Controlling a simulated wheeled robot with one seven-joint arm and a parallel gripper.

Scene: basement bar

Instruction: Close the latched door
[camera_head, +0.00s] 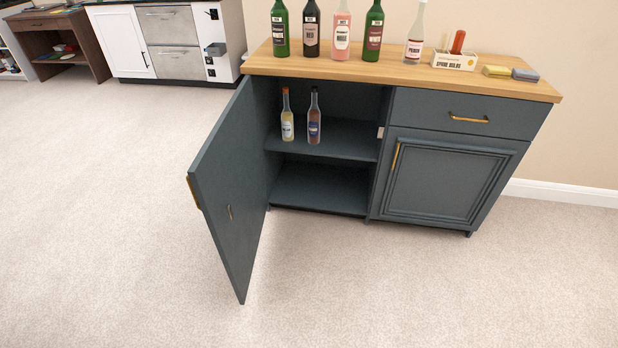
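The blue-grey cabinet door (230,190) stands wide open, swung out to the front left from its hinged left side. A brass handle (193,192) sits on its outer face near the free edge. A small metal piece (229,212), perhaps part of the latch, shows on its inner face. A small light plate (380,132) is on the right side of the opening. Two bottles, one yellow (287,125) and one brownish (314,128), stand on the inner shelf (345,140), inside the cabinet. My gripper is not in view.
Several bottles (342,35), a white box (457,60) and two sponges (510,72) stand on the wooden top (400,75). A drawer (465,115) and another door (440,185) are shut. The carpet (110,220) in front and left is clear.

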